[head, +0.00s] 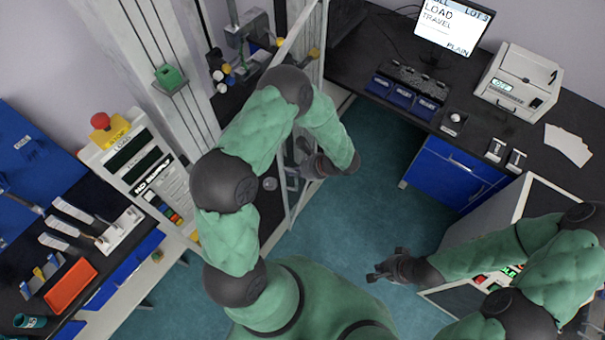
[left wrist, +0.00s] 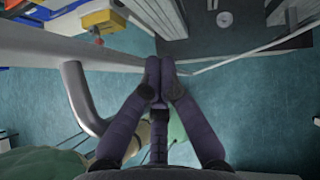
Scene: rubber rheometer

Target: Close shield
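The shield (head: 287,208) is a clear panel in a pale frame on the tall testing machine. It stands swung out from the machine, partly hidden by my left arm. A grey handle (head: 292,179) is on its frame. In the left wrist view the handle (left wrist: 82,98) is a thick bent bar left of my fingers. My left gripper (head: 303,160) is beside the shield frame. In the left wrist view its fingertips (left wrist: 160,68) meet with nothing visible between them, apart from the handle. My right gripper (head: 382,270) is over the floor, away from the shield; its finger opening is unclear.
A control panel (head: 133,160) with a red stop button stands left of the machine. A dark bench with a monitor (head: 452,24) and a white printer-like device (head: 517,78) is at the back right. A white-framed cabinet is at the right. The blue-green floor (head: 375,190) between is clear.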

